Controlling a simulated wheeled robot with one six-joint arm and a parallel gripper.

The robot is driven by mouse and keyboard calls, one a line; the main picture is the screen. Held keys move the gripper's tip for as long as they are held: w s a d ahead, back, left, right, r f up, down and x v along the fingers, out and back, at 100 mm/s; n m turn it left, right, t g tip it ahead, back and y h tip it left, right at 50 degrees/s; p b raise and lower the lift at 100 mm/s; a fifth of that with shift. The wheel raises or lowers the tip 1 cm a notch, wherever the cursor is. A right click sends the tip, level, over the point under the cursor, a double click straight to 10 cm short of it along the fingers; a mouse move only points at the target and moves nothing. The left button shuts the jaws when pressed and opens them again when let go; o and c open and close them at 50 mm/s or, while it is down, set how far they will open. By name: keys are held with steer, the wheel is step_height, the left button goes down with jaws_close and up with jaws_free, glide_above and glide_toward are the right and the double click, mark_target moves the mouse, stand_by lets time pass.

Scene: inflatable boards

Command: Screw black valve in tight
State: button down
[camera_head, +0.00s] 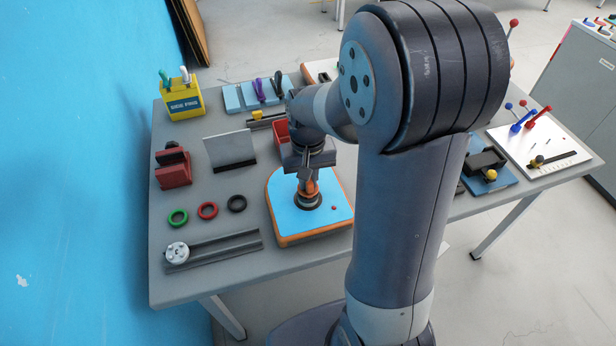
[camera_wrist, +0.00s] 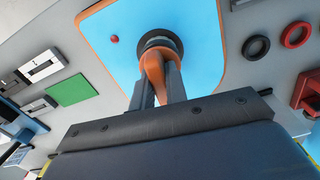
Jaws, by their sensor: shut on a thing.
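The inflatable board (camera_head: 286,224) is blue on top with an orange rim and lies at the table's front edge; it also shows in the wrist view (camera_wrist: 205,30). The black valve (camera_head: 308,201) sits on the board as a dark ring, and in the wrist view (camera_wrist: 160,40) it is at the top centre. My gripper (camera_head: 307,180) is above the valve, pointing down. In the wrist view my gripper (camera_wrist: 158,78) has its two dark fingers closed around an orange tool part (camera_wrist: 153,65) that meets the valve. How deep the valve sits is hidden.
Green (camera_head: 178,217), red (camera_head: 208,210) and black (camera_head: 237,203) rings lie left of the board. A rail with a white wheel (camera_head: 177,252) is in front of them. A grey upright plate (camera_head: 229,149) and a red block (camera_head: 173,172) stand behind. A red bin (camera_head: 281,133) is behind my gripper.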

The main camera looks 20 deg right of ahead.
steer(key=shift+m, duration=1.7)
steer(key=shift+m, duration=0.9)
steer(key=shift+r+p, duration=2.15)
steer(key=shift+r, duration=0.4)
